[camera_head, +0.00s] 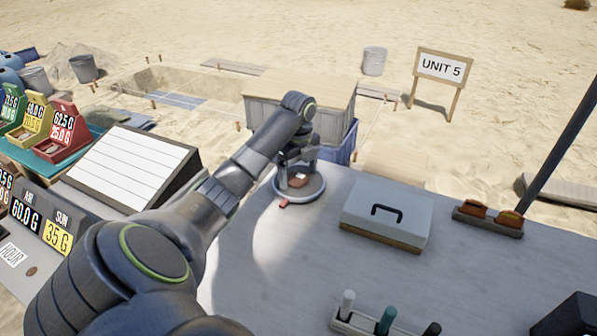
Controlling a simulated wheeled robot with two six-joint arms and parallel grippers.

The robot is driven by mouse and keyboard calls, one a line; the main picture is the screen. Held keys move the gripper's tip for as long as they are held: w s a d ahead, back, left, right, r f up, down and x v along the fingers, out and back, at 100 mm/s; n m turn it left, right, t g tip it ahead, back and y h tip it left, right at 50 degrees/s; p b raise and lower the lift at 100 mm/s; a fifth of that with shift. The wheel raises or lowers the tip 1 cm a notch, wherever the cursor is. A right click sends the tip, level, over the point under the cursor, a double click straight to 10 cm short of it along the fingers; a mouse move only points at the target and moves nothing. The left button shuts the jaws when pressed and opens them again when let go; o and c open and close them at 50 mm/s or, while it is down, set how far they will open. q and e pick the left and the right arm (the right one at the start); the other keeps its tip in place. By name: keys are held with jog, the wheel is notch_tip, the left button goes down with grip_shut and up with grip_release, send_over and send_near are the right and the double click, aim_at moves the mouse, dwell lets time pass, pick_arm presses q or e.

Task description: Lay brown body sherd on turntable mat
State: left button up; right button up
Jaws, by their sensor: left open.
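The round turntable (304,198) stands near the far edge of the table, with a light rim and a dark mat (312,188). A small brown piece with a pale patch, which looks like the brown body sherd (301,176), lies on the mat. My left gripper (298,180) points down over the turntable, open, with its fingers around or just above the sherd. Whether the fingers touch it is too small to tell. My left arm hides part of the turntable's left side. My right gripper is not in view.
A grey case (388,207) with a black handle sits right of the turntable. A tray with orange-brown pieces (488,216) lies further right. A holder with upright markers (376,322) stands in front. Coloured label bins (52,134) and a white sloped board (132,167) stand at left.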

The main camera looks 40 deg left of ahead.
aim_at(299, 178)
pick_arm(q)
notch_tip(299, 178, up, 6)
jog(key=p, duration=0.3)
jog(key=shift+p, duration=0.4)
notch_tip(299, 178, up, 6)
jog(key=p, duration=0.6)
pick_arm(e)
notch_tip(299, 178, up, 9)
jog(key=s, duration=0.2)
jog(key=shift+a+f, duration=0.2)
pick_arm(q)
jog(key=shift+r, duration=0.1)
